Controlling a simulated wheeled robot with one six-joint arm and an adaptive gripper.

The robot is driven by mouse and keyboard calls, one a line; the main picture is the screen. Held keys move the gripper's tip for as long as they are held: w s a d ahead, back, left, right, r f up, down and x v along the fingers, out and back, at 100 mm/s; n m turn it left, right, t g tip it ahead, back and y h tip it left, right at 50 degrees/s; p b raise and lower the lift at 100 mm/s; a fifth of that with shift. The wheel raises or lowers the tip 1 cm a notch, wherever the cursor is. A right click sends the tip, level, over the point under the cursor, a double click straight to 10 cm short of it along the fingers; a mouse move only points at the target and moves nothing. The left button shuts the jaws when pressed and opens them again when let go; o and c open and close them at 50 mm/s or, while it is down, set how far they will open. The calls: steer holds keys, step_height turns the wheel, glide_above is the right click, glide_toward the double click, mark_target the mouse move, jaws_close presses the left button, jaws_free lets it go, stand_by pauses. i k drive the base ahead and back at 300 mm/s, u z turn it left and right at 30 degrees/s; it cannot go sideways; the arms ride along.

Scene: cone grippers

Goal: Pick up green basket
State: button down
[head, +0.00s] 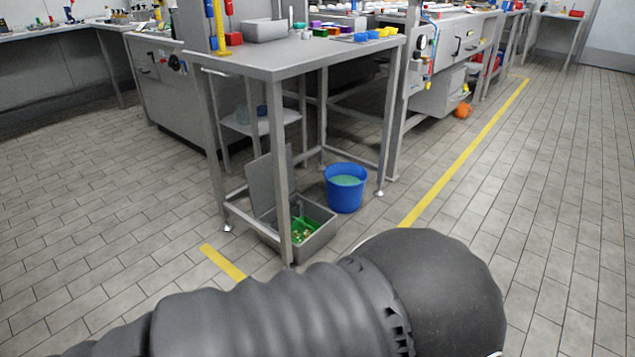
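A green object (304,227), perhaps the green basket, lies inside an open grey bin (326,234) on the floor under the metal table. Small pale and reddish bits show beside it. A table leg hides part of the bin, so I cannot tell the green object's full shape. My dark arm crosses the bottom of the head view, in front of the bin. My gripper is not in view.
A blue bucket (345,196) with a pale green inside stands right of the bin. The metal table (290,60) has several legs around both, with coloured boxes on top. Yellow floor lines (465,155) run nearby. The tiled floor at right is clear.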

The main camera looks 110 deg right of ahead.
mark_target(304, 228)
steer(key=z, duration=2)
steer(key=i, duration=2.6)
steer(key=z, duration=0.9)
steer(key=i, duration=1)
steer(key=z, duration=3.15)
